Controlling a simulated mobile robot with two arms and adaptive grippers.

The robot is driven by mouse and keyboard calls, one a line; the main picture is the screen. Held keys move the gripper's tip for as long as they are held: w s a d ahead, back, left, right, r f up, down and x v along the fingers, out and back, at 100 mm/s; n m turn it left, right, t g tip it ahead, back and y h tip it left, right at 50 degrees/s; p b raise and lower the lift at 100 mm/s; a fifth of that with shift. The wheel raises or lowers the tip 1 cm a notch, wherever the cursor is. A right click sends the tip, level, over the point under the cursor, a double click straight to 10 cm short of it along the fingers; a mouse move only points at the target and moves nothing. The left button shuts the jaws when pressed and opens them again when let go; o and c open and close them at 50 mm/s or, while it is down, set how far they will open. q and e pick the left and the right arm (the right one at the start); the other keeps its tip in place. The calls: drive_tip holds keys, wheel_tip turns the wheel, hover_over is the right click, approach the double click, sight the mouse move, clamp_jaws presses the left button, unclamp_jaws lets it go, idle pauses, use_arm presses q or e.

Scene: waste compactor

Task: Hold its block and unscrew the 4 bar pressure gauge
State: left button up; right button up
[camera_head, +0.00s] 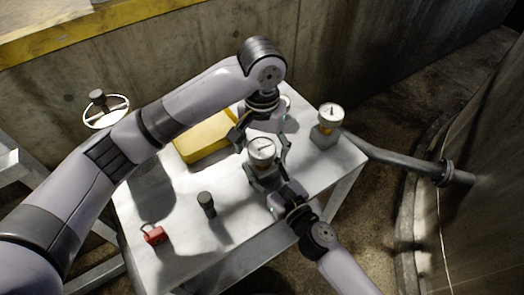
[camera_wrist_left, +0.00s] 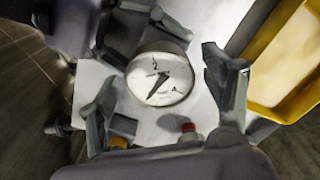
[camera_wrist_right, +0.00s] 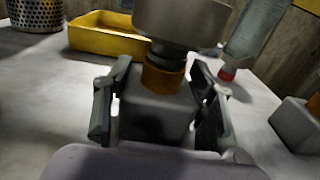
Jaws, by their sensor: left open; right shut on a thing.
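A white-faced pressure gauge (camera_head: 262,149) stands upright on a grey block near the middle of the table. In the left wrist view its dial (camera_wrist_left: 160,79) faces the camera; its numbers are too blurred to read. My right gripper (camera_wrist_right: 160,110) is shut on the grey block (camera_wrist_right: 155,118), one finger on each side, below the brass collar (camera_wrist_right: 163,79). My left gripper (camera_head: 261,142) comes from above and is open, its fingers on either side of the gauge head with gaps visible in the left wrist view. A second gauge (camera_head: 330,115) stands on its own block to the right.
A yellow tray (camera_head: 205,137) lies behind and left. A dark knobbed piece (camera_head: 207,203) and a red padlock (camera_head: 154,234) are at the front left of the table (camera_head: 180,265). A red-based part (camera_wrist_right: 227,73) stands behind the block. A pipe (camera_head: 400,160) runs off right.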

use_arm(q)
drive_tip(key=m, duration=0.7)
drive_tip(key=shift+m, duration=0.3)
drive_tip(key=shift+c, duration=0.5)
drive_tip(key=c, duration=1.2)
drive_tip(key=n, duration=0.5)
drive_tip(key=shift+n, duration=0.4)
drive_tip(key=n, duration=0.4)
drive_tip(key=shift+n, duration=0.4)
